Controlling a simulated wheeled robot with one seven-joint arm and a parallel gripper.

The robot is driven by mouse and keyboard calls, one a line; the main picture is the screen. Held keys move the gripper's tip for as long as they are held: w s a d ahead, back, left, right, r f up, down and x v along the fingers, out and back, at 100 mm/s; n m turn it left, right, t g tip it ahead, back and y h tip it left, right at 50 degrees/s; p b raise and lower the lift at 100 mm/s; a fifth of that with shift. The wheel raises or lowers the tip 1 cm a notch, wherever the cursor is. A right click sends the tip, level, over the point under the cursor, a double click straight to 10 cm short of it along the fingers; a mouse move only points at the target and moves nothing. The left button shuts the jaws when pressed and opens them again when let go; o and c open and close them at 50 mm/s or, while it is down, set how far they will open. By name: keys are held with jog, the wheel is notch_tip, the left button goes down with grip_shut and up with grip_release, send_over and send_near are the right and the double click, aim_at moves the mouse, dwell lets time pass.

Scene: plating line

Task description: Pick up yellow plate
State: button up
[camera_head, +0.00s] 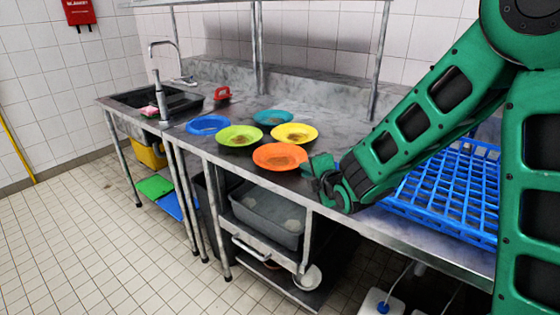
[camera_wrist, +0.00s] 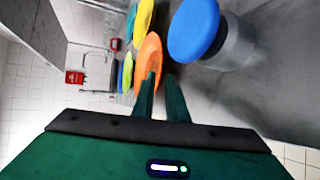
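The yellow plate (camera_head: 294,133) lies on the steel counter, behind the orange plate (camera_head: 280,156) and to the right of the green plate (camera_head: 239,136). In the wrist view the yellow plate (camera_wrist: 144,20) is at the top, beyond the orange plate (camera_wrist: 148,58). My gripper (camera_head: 312,166) is low over the counter, just right of the orange plate and in front of the yellow one. In the wrist view my gripper (camera_wrist: 160,76) has its two fingers apart with nothing held between them. Its fingertips appear near the orange plate's edge; I cannot tell whether they touch.
A teal plate (camera_head: 272,117) and a blue plate (camera_head: 208,125) lie behind and left. A sink (camera_head: 150,102) is at the far left. The wrist view shows a blue disc (camera_wrist: 193,30) above a grey cylinder (camera_wrist: 235,45).

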aim_at(300, 176)
jog(key=shift+x, duration=2.9)
grip_shut()
